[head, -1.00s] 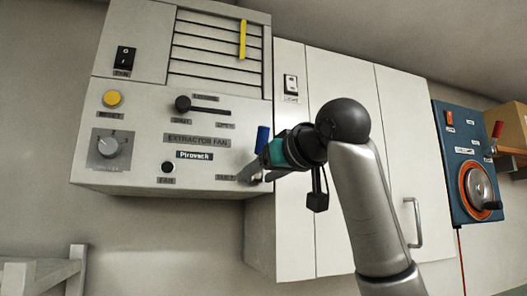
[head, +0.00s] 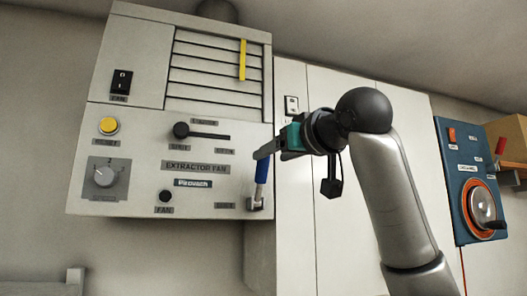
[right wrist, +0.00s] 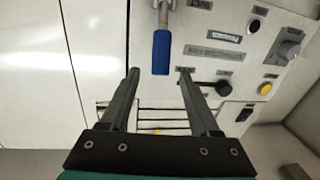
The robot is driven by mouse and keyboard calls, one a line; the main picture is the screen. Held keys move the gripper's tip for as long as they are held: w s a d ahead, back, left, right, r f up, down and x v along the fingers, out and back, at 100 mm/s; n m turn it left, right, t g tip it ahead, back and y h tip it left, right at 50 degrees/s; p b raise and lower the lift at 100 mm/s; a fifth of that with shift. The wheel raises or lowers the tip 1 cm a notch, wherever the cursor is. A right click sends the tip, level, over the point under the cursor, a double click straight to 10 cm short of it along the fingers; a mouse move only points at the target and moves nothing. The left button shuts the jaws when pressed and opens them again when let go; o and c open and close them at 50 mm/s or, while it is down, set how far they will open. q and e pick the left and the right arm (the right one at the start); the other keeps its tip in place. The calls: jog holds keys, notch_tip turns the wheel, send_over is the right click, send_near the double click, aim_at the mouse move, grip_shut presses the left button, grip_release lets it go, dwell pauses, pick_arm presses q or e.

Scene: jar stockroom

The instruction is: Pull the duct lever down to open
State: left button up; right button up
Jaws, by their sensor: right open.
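The duct lever has a blue handle (head: 262,171) on a metal stem at the lower right of the extractor fan panel (head: 125,205). It points up from its base, tilted slightly. My right gripper (head: 262,153) is open at the upper end of the handle, and its fingers hide part of the top. In the right wrist view the blue handle (right wrist: 161,53) has its free end in the gap between the two open fingertips (right wrist: 158,72), with room on both sides. Whether a finger touches it I cannot tell. My left gripper is not in view.
The panel also carries a black slider knob (head: 181,130), a yellow button (head: 108,125), a grey dial (head: 104,174) and a fan switch (head: 122,82). White cabinet doors (head: 335,230) stand to the right, then a blue control box (head: 463,150) with a wheel.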

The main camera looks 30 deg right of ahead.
aim_at(267, 158)
jog(key=w+p, duration=0.1)
jog(key=w, duration=0.4)
jog(key=shift+w+d+p, duration=0.15)
jog(key=shift+d+p, duration=0.05)
jog(key=shift+p, duration=0.1)
grip_shut()
dwell(1.1)
